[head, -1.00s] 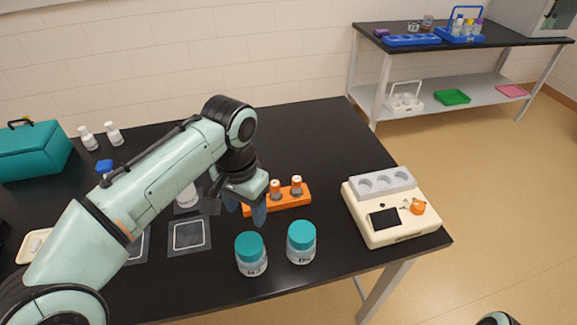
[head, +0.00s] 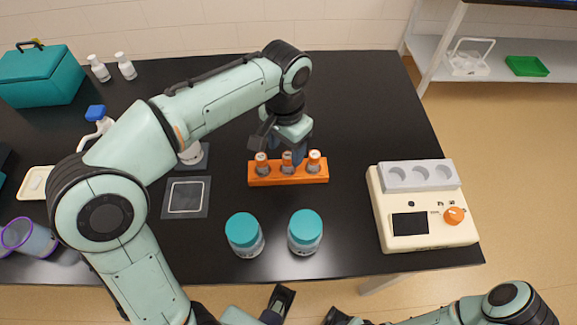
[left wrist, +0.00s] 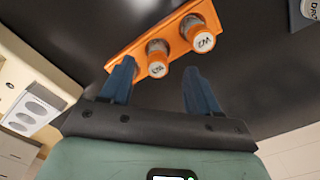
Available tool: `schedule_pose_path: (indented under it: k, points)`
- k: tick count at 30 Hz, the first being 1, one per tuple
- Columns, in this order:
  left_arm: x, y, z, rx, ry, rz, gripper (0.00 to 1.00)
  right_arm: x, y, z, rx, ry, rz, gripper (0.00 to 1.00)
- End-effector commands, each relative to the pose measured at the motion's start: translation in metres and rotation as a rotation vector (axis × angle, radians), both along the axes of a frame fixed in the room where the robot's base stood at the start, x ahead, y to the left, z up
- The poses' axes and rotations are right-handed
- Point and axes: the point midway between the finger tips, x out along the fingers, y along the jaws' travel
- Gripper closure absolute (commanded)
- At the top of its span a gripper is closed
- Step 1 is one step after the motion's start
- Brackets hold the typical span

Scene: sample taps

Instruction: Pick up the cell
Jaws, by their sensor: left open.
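The rack (left wrist: 130,52) and two labelled cells (left wrist: 157,60) (left wrist: 203,42) show beyond the fingertips. I cannot make out a third cell there.
Two teal-lidded jars (head: 244,230) (head: 305,228) stand in front of the rack. A cream instrument (head: 400,235) with a grey three-well block (head: 395,182) is to the right. A dark square pad (head: 186,198) lies left of the rack. Table behind the rack is clear.

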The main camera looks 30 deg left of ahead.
Motion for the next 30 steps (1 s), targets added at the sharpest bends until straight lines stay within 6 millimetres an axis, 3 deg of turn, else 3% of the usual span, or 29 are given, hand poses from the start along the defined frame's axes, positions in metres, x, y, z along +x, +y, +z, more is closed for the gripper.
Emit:
schedule_pose_path:
  k: [5, 13, 23, 27, 30]
  points:
    - [0.0, -0.001, -0.013, 0.0, 0.001, 0.0, 0.39, 0.001, 0.0, -0.003, 0.0, -0.004, 0.0, 0.57]
    - [0.002, -0.003, -0.052, 0.0, 0.002, 0.0, 0.39, 0.005, 0.0, -0.012, -0.001, -0.017, -0.004, 0.57]
    - [0.003, -0.003, -0.057, 0.0, 0.0, 0.0, 0.39, 0.005, 0.0, -0.012, -0.002, -0.02, -0.003, 0.57]
    - [0.003, -0.003, -0.057, 0.0, 0.0, 0.0, 0.84, 0.005, 0.0, -0.012, -0.002, -0.02, -0.003, 0.57]
    - [0.003, -0.003, -0.057, 0.0, 0.0, 0.0, 0.89, 0.005, 0.0, -0.012, -0.002, -0.02, -0.003, 0.57]
